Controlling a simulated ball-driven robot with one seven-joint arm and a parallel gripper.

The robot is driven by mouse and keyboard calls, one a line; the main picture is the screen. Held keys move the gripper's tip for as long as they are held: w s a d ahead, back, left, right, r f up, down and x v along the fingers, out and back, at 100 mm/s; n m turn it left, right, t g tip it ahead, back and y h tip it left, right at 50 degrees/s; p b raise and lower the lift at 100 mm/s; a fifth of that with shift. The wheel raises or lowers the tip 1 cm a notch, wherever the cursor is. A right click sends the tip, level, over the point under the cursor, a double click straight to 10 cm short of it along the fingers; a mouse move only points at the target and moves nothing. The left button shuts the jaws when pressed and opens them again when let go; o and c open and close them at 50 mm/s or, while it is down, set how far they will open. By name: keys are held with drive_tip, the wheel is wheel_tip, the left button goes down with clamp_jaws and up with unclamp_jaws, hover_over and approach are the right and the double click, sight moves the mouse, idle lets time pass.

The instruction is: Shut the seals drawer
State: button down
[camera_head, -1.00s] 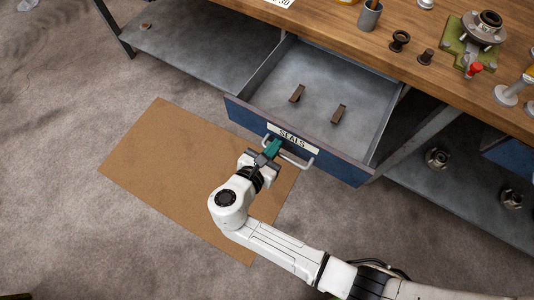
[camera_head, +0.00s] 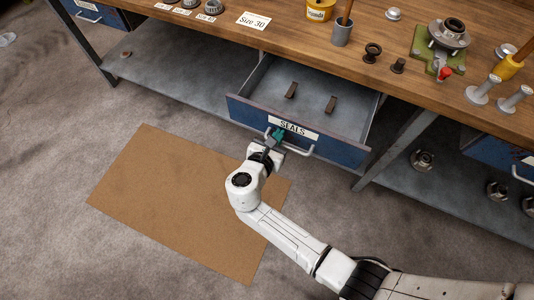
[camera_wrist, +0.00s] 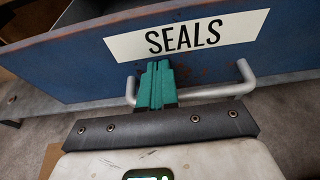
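The seals drawer (camera_head: 298,132) has a blue front with a white "SEALS" label and a metal bar handle (camera_head: 300,150). It stands partly open under the bench, with two small brown pieces (camera_head: 291,90) (camera_head: 331,105) inside. My gripper (camera_head: 277,138) is at the drawer front, by the handle's left part. In the wrist view, its green fingers (camera_wrist: 156,84) are together, side by side, and cross over the handle bar (camera_wrist: 215,91). Their tips reach the front just below the label (camera_wrist: 187,37). The bar does not appear between the fingers; whether the tips touch the front is unclear.
The wooden bench top (camera_head: 300,45) overhangs the drawer and carries a grey cup (camera_head: 341,33), a green fixture (camera_head: 437,50) and other parts. Another blue drawer (camera_head: 500,155) is at the right. A brown mat (camera_head: 180,205) lies on the open floor.

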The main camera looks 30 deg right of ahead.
drive_tip(key=b, duration=0.5)
hover_over(303, 96)
drive_tip(key=shift+s+a+f, duration=0.1)
drive_tip(key=shift+s+a, duration=0.3)
drive_tip(key=shift+s, duration=0.05)
drive_tip(key=shift+w+d, duration=0.2)
drive_tip(key=shift+d, duration=0.05)
drive_tip(key=shift+w+r, duration=0.1)
drive_tip(key=shift+r, duration=0.1)
drive_tip(key=shift+d+r, duration=0.15)
